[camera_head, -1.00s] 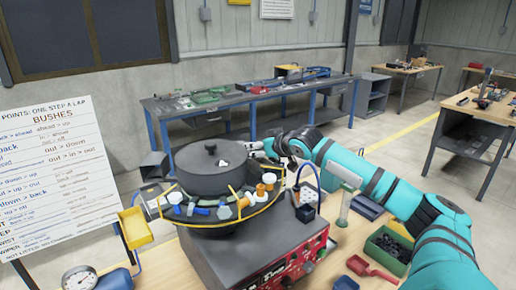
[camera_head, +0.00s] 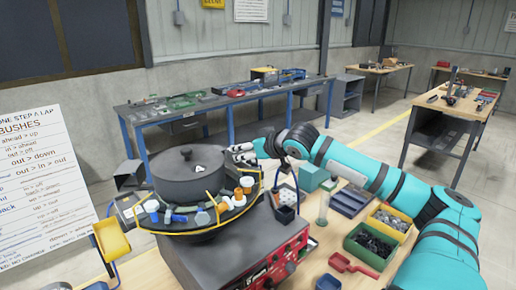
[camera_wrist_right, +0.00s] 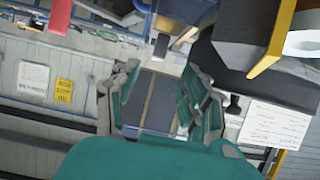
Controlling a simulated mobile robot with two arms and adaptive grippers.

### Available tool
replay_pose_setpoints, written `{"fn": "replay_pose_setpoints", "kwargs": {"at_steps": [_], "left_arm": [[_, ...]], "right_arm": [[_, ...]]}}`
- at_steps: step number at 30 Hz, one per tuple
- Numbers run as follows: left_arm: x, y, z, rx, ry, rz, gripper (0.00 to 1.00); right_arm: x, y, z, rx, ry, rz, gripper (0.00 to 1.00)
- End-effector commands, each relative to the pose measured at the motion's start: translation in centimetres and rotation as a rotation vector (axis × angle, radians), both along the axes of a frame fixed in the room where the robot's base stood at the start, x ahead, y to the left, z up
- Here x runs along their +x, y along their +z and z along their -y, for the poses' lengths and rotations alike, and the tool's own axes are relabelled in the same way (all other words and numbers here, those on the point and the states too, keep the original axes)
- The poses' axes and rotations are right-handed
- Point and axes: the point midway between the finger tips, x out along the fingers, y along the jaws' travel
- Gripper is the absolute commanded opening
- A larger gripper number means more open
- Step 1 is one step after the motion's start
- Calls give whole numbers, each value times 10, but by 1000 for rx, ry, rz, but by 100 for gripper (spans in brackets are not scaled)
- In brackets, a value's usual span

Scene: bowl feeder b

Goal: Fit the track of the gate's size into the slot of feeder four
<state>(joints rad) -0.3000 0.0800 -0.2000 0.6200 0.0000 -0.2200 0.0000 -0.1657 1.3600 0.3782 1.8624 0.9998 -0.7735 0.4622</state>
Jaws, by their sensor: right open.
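The feeder bowl (camera_head: 190,176) is dark grey, with a yellow-edged rim carrying several small blue, white and orange pieces (camera_head: 240,190). It stands on a grey and red control box (camera_head: 262,270). My right gripper (camera_head: 243,155) is at the bowl's back right edge, open. In the right wrist view its two fingers (camera_wrist_right: 157,100) are spread with nothing between them. A dark part of the equipment (camera_wrist_right: 245,60) shows to the right of the fingers there. I cannot tell which piece is the track, nor make out the gate or a feeder number. My left gripper is not in view.
A chart board (camera_head: 45,185) stands at the left. My right arm reaches above the trays. A long bench (camera_head: 220,110) stands behind.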

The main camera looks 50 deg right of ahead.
Motion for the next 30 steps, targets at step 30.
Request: {"fn": "replay_pose_setpoints", "kwargs": {"at_steps": [30], "left_arm": [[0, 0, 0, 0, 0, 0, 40]], "right_arm": [[-48, 23, -4, -2, -2, 0, 45]]}}
